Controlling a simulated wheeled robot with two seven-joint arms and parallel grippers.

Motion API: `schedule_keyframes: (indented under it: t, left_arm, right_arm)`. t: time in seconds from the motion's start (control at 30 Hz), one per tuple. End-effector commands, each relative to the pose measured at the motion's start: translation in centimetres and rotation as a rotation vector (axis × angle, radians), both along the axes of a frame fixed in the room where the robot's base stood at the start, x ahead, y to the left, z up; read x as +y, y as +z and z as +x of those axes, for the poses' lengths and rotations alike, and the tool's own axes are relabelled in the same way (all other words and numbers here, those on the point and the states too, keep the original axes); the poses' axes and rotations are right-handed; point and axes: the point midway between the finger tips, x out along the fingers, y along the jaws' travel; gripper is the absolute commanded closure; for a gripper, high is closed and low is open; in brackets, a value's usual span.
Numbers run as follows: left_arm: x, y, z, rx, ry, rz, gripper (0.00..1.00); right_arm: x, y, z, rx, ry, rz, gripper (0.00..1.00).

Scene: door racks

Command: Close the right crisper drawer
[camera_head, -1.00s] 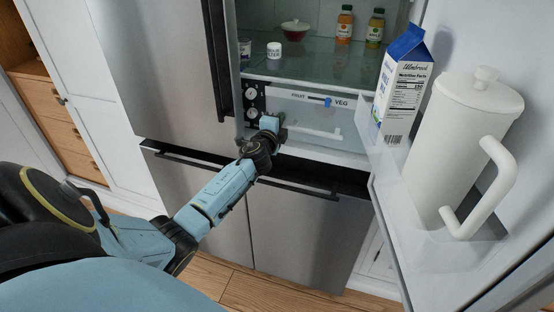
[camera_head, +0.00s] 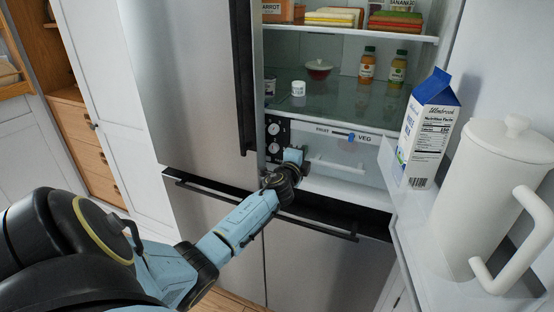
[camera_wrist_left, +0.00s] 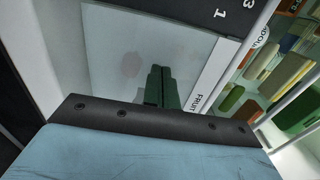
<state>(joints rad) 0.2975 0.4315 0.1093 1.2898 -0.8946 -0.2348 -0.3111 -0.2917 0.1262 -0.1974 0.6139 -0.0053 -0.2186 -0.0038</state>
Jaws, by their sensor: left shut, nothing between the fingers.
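The crisper drawer (camera_head: 352,158) has a pale translucent front, a white bar handle and a FRUIT–VEG slider strip above it. It sits low in the open fridge, under the glass shelf. My left gripper (camera_head: 293,155) is at the left part of this front, beside the dial panel. In the left wrist view its dark green fingers (camera_wrist_left: 160,88) are together and empty, pointing at the grey drawer front (camera_wrist_left: 125,55) near the FRUIT label. I cannot tell whether they touch it, or how far out the drawer stands. My right gripper is not in view.
The open fridge door on the right holds a milk carton (camera_head: 428,130) and a white pitcher (camera_head: 490,200). The glass shelf (camera_head: 335,110) carries a red bowl, a white jar and two bottles. A steel door (camera_head: 185,80) stands left of the opening. Drawers with dark handles lie below.

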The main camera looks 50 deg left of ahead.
Motion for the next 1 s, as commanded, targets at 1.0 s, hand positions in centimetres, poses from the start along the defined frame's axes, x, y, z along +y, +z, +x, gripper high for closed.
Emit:
schedule_keyframes:
  t: [1.0]
  left_arm:
    - [-6.3, -0.5, -10.3, 0.01, -0.015, -0.005, 1.0]
  right_arm:
    - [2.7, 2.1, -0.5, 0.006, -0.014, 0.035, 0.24]
